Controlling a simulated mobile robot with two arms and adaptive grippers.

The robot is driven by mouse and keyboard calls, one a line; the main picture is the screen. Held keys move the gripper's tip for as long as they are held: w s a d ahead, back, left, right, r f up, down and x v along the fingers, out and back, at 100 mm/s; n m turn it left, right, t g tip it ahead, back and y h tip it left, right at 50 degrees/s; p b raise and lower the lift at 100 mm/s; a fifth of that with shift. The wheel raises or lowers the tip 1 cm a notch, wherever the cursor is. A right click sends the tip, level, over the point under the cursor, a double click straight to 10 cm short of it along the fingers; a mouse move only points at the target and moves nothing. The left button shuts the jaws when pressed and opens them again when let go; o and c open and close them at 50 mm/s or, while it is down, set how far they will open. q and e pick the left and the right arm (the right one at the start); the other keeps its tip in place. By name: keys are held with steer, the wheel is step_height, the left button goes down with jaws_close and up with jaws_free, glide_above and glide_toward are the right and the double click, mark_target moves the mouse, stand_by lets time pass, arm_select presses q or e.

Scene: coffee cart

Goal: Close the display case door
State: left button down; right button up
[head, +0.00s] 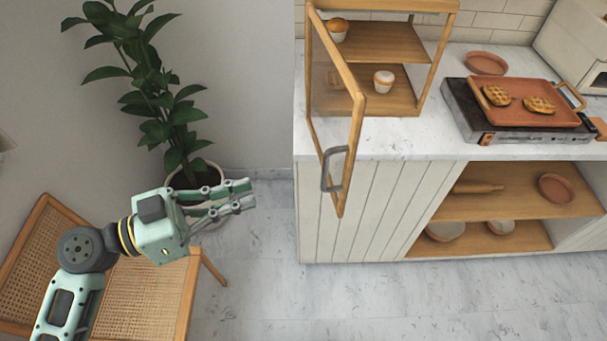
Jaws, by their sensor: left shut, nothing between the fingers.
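The display case (410,22) is a wooden case with shelves on the left end of the marble counter. Its wood-framed glass door (357,135) stands open, swung out past the counter's front edge. A grey handle (327,170) sits on the door's lower part. Inside are a muffin (337,28) on the upper shelf and a cup-like item (383,80) below. Another item shows dimly through the glass. My left gripper (250,195) is shut and empty, to the left of the door and apart from it. My right gripper is not in view.
A potted plant (170,100) stands behind my left gripper. A woven chair (150,295) is below it. A griddle with a waffle tray (520,115) is on the counter at right. Open shelves (520,205) hold bowls and a rolling pin. Floor below the door is clear.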

mark_target(323, 172)
arm_select(q)
steer(key=p+x, duration=0.6)
steer(key=x, duration=0.5)
steer(key=shift+d, duration=0.4)
steer(key=shift+w, duration=0.2)
